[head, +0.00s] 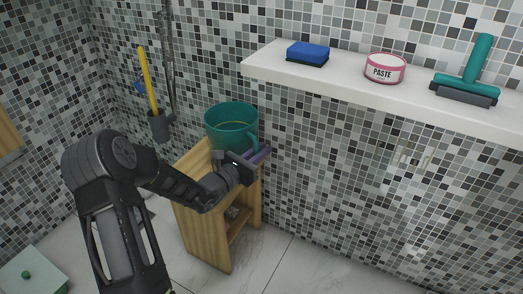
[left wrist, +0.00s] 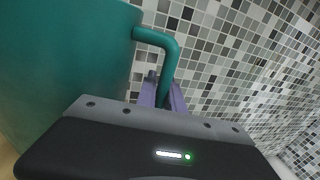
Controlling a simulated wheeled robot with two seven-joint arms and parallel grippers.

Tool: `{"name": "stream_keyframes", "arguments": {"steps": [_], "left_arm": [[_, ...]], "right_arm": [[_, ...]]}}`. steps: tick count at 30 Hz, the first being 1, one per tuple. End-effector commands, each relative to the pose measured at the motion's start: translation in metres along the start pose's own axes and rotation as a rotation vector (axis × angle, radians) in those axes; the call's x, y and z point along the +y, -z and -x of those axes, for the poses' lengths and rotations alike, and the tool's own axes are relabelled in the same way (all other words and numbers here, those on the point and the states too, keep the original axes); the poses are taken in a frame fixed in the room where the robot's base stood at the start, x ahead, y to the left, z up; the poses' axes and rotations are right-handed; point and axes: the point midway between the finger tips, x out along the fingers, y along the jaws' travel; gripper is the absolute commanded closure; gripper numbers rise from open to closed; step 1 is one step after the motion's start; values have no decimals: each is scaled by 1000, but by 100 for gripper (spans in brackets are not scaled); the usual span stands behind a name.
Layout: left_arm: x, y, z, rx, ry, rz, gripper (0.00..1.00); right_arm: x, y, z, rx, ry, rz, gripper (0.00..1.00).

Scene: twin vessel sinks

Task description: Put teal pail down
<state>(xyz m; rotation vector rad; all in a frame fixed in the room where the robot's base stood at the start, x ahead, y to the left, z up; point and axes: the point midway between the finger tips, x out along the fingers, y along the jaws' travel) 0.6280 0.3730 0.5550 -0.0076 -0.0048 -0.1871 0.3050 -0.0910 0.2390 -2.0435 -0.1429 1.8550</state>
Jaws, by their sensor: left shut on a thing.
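The teal pail (head: 232,124) is upright at the top of a small wooden stand (head: 190,191) by the tiled wall. I cannot tell for sure whether its base touches the stand. My left gripper (head: 256,156) is shut on the pail's side handle. In the left wrist view the pail (left wrist: 62,62) fills the upper left, and its handle (left wrist: 169,52) runs down between the purple fingers of my left gripper (left wrist: 163,98). My right gripper is not in view.
A white shelf (head: 440,109) on the right carries a blue sponge (head: 308,53), a pink paste tin (head: 385,69) and a teal squeegee (head: 472,75). A yellow-handled brush (head: 149,82) stands in a grey wall holder (head: 159,126). A pale box (head: 32,272) is at lower left.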

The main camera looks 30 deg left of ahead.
Motion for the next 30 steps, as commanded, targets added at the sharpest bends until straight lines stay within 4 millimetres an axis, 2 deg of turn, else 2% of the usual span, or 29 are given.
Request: {"name": "stream_keyframes", "arguments": {"steps": [30], "left_arm": [[0,12,0,-2,0,-1,100]], "right_arm": [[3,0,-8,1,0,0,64]]}}
